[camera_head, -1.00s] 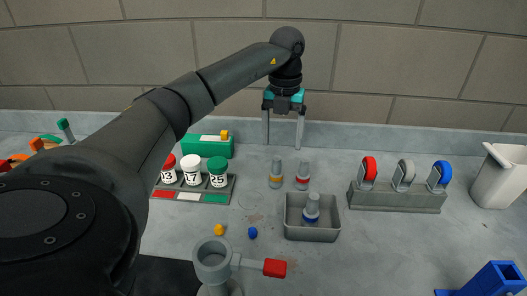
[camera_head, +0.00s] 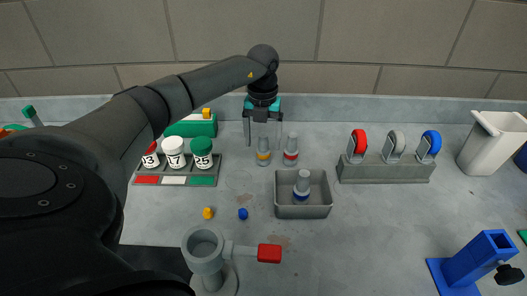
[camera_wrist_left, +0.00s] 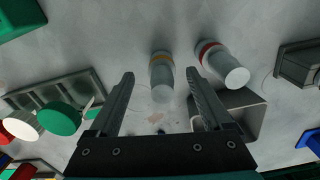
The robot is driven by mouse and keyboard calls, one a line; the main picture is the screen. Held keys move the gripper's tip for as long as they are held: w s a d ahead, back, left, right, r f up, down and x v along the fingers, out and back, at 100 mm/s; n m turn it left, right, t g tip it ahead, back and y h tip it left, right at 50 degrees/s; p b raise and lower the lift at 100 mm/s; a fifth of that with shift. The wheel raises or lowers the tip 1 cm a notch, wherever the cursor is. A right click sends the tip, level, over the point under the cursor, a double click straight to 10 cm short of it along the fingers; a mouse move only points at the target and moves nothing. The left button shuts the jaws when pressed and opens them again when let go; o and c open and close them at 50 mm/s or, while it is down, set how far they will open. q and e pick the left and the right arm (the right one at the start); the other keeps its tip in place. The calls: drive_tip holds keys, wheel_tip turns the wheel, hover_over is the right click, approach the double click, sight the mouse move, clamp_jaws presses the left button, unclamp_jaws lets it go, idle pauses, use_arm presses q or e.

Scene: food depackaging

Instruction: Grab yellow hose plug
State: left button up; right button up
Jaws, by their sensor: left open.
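A grey bottle-shaped piece with a yellow band (camera_head: 263,158), which looks like the yellow hose plug, stands upright on the counter. It also shows in the left wrist view (camera_wrist_left: 162,75). My left gripper (camera_head: 263,144) is open and points down over it. In the left wrist view the fingers (camera_wrist_left: 160,76) lie to either side of the yellow-banded piece, with gaps showing. I cannot tell how far the fingertips reach down beside it. A similar red-banded piece (camera_head: 291,151) stands close to its right, just beyond one finger. My right gripper is not in view.
A grey tray (camera_head: 304,211) with a blue-banded piece (camera_head: 302,184) lies in front. A rack of lidded jars (camera_head: 203,181) and a green box (camera_head: 190,129) are left. A rack with coloured rings (camera_head: 385,174) is right. Small yellow (camera_head: 208,213) and blue (camera_head: 243,213) bits lie forward.

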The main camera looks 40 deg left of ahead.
sight(264, 152)
use_arm(q)
wheel_tip(264, 152, down, 5)
drive_tip(key=shift+d+r, duration=0.1)
drive_tip(key=shift+r, duration=0.1)
clamp_jaws()
idle(0.7)
